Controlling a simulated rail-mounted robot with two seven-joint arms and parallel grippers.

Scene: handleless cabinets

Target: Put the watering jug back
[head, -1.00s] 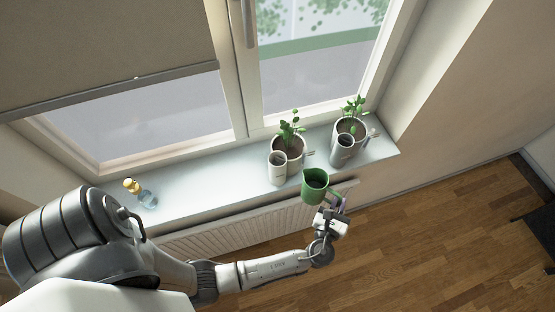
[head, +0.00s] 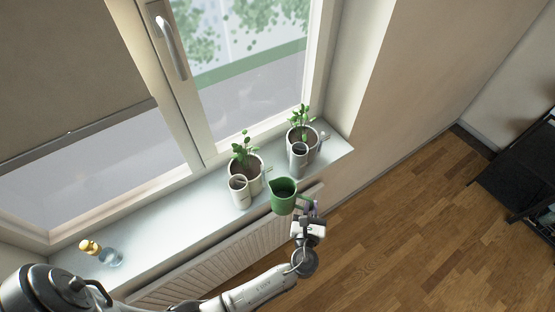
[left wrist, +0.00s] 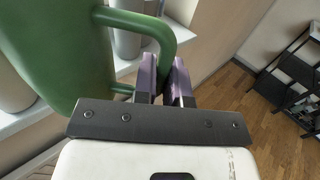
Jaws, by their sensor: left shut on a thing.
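The green watering jug (head: 283,196) is held upright just off the front edge of the windowsill. My left gripper (head: 309,208) is shut on its handle. In the left wrist view the jug's body (left wrist: 60,50) fills the left side, and its handle (left wrist: 150,24) runs in between the purple fingers of my left gripper (left wrist: 166,82). Whether the jug touches the sill is hard to tell; it appears to hang over the radiator. My right gripper is not in view.
The windowsill (head: 150,217) holds two potted plants (head: 246,172) (head: 303,134), each with a light cup (head: 239,191) (head: 299,153) in front. A radiator (head: 225,262) is below. A black shelf (head: 520,180) stands at right.

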